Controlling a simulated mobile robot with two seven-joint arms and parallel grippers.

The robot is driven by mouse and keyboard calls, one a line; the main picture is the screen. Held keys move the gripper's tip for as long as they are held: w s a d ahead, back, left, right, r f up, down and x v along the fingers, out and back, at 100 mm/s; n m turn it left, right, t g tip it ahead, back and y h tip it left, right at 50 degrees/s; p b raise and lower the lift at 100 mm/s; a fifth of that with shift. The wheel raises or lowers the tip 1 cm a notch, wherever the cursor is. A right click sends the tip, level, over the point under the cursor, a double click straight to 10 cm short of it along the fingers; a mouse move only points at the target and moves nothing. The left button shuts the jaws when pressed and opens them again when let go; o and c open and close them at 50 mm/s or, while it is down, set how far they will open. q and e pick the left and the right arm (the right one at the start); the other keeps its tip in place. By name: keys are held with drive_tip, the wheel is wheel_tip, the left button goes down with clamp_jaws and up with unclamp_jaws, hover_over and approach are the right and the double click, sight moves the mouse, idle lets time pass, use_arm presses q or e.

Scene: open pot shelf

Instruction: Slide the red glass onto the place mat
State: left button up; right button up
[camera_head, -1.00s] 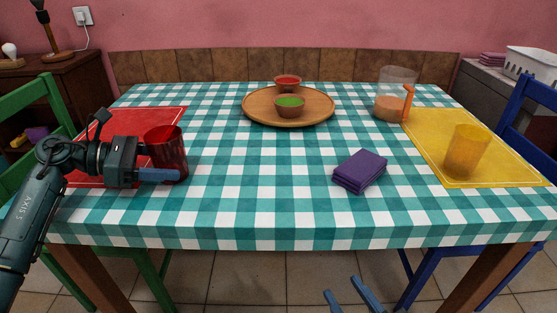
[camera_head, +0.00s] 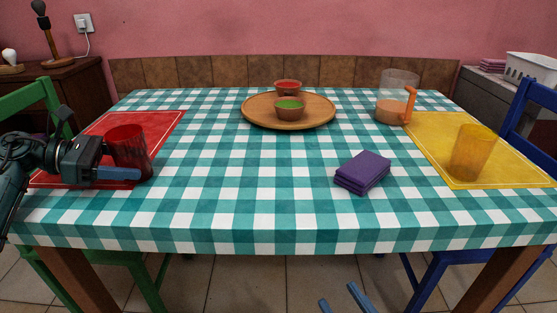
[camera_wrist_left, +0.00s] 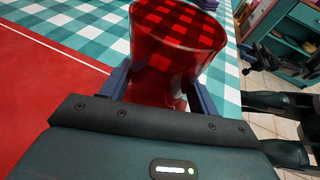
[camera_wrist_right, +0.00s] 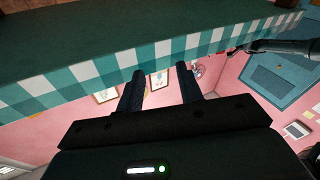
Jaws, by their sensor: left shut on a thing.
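The red glass (camera_head: 132,147) stands upright at the right edge of the red place mat (camera_head: 155,120), near its front corner. In the left wrist view the red glass (camera_wrist_left: 172,50) is between my fingers, with the red mat (camera_wrist_left: 45,85) beside it. Its base is partly hidden, so I cannot tell how much of it rests on the mat. My left gripper (camera_head: 125,168) is shut on the glass from the left, low on its body. My right gripper (camera_head: 345,302) is open and empty below the table's front edge; its parted fingers (camera_wrist_right: 158,88) show in its wrist view.
A folded purple napkin (camera_head: 361,173) lies right of centre. A wooden tray (camera_head: 260,117) with two bowls is at the back. A pitcher (camera_head: 396,97) stands behind the yellow mat (camera_head: 440,135), which holds a yellow glass (camera_head: 472,152). The checked cloth between the mats is mostly clear.

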use_arm(q)
drive_tip(key=shift+w+a+b, duration=0.2)
drive_tip(key=shift+a+b, duration=1.05)
drive_tip(key=shift+a, duration=2.55)
drive_tip(key=o, duration=0.8)
drive_tip(key=shift+o, duration=0.2)
